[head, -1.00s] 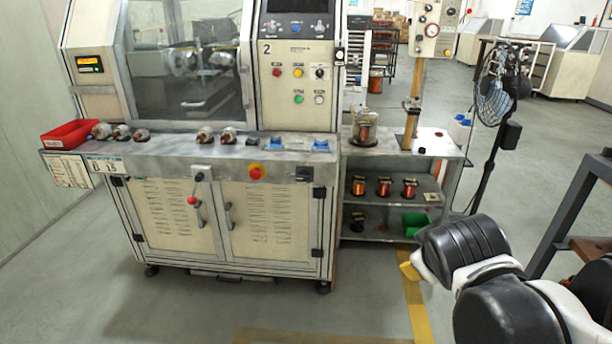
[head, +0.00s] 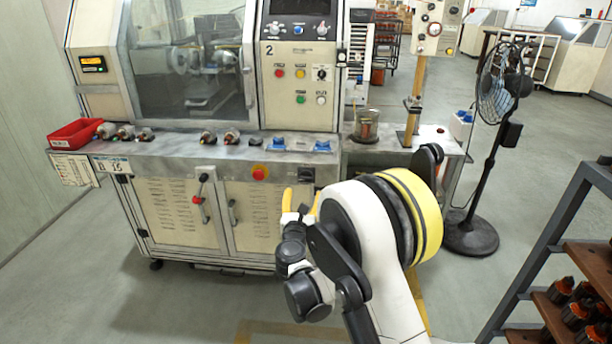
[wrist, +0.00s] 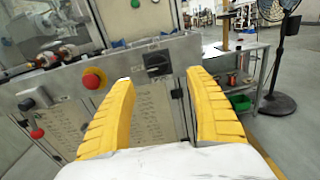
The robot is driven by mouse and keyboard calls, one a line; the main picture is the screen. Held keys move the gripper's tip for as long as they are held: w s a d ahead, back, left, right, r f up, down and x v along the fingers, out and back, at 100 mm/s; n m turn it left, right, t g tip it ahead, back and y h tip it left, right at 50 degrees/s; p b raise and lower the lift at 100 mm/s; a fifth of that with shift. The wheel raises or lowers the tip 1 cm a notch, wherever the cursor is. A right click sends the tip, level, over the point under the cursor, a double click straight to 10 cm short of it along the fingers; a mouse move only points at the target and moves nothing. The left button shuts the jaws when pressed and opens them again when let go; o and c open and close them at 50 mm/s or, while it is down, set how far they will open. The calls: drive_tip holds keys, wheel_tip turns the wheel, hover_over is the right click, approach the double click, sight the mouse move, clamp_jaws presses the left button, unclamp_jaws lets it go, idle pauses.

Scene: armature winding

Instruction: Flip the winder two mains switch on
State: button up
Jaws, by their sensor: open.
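Winder two (head: 205,75) is the cream machine with a "2" on its panel. A black rotary switch (head: 306,174) on a dark plate sits at the right end of its front rail, and I take it for the mains switch. In the wrist view the switch (wrist: 157,62) shows between and beyond the fingertips, its dark handle lying roughly level. My gripper (head: 300,200) is open and empty, with yellow fingers just below the switch in the head view. In the wrist view the gripper (wrist: 161,78) points at the switch, apparently without touching. No readable switch markings show.
A red emergency stop (head: 259,172) on yellow sits left of the switch. Further left is a red-knobbed lever (head: 197,199). Blue parts (head: 322,146) lie on the ledge above. A side bench (head: 385,148) and a fan (head: 495,95) stand right; a rack (head: 560,240) is near right.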

sight(306, 179)
drive_tip(key=w+b, duration=0.1)
drive_tip(key=w, duration=0.2)
drive_tip(key=w+b, duration=0.1)
drive_tip(key=w, duration=0.2)
drive_tip(key=w+b, duration=0.1)
drive_tip(key=w, duration=0.2)
drive_tip(key=shift+w+f, duration=0.3)
drive_tip(key=shift+w, duration=0.05)
drive_tip(key=shift+w+r, duration=0.1)
drive_tip(key=shift+w, duration=0.45)
drive_tip(key=c, duration=1.2)
